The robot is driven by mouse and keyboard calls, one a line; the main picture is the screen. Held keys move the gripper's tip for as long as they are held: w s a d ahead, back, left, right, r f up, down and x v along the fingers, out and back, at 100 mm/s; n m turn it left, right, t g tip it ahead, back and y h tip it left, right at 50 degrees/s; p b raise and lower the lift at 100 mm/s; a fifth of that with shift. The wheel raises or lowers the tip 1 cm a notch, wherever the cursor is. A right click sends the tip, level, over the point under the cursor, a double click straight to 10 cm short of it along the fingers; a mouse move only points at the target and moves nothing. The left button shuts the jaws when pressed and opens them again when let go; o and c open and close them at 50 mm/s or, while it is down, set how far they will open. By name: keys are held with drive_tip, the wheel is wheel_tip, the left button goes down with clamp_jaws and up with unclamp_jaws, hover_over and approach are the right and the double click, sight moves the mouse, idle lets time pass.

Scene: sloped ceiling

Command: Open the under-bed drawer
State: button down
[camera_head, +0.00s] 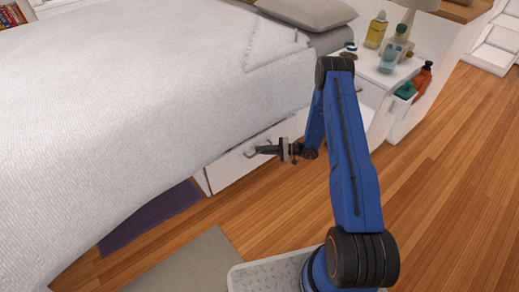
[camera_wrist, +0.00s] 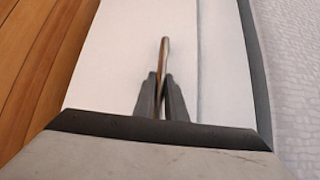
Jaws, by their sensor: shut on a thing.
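The under-bed drawer (camera_head: 226,176) has a white front below the blanket's edge on the bed's side. Its white front also fills the middle of the wrist view (camera_wrist: 112,62). My gripper (camera_head: 262,150) is at the drawer front, coming from the right. In the wrist view, its dark fingers (camera_wrist: 160,95) are closed together on a thin, brownish metal handle (camera_wrist: 164,52). The handle's far end sticks out beyond the fingertips, and the fingers hide the rest of it. I cannot tell whether the drawer stands out from the bed frame.
The bed (camera_head: 140,90) has a white blanket hanging over its side. A white nightstand (camera_head: 384,78) with bottles stands at the back right. A grey mat (camera_head: 190,262) and a purple mat (camera_head: 150,215) lie in front. The wooden floor (camera_head: 450,190) is clear at the right.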

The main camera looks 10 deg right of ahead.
drive_tip(key=s+d, duration=0.4)
drive_tip(key=s, duration=0.5)
drive_tip(key=s+d, duration=0.5)
drive_tip(key=s, duration=0.5)
drive_tip(key=s+d, duration=0.5)
drive_tip(key=s, duration=0.5)
drive_tip(key=shift+s+d, duration=0.15)
drive_tip(key=shift+s, duration=0.1)
drive_tip(key=c, duration=2.1)
unclamp_jaws()
drive_tip(key=v, duration=1.7)
drive_tip(key=shift+d+r, duration=0.1)
drive_tip(key=shift+d, duration=0.1)
